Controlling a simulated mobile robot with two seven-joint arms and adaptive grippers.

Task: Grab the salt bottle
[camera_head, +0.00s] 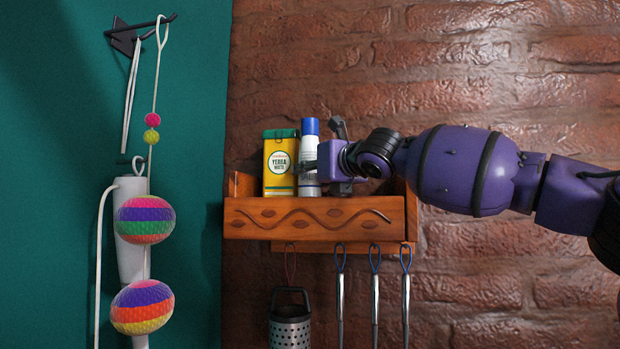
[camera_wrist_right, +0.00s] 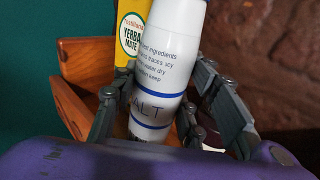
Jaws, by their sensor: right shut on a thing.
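The salt bottle (camera_head: 309,160) is white with a blue cap and stands in the wooden wall shelf, beside a yellow yerba mate box. In the right wrist view the salt bottle (camera_wrist_right: 165,65) shows its printed side, with the letters "ALT" and blue bands, between the fingers. My right gripper (camera_head: 308,167) reaches in from the right, at the bottle's middle. In the right wrist view my right gripper (camera_wrist_right: 158,108) has a finger on each side of the bottle and is shut on it. The bottle's base is hidden behind the shelf front. My left gripper is not in view.
The wooden shelf (camera_head: 250,227) has a raised front board. The yerba mate box (camera_head: 280,168) stands close left of the bottle. A grater (camera_head: 289,328) and several utensils hang below. Colourful balls (camera_head: 144,220) hang on the green wall at left.

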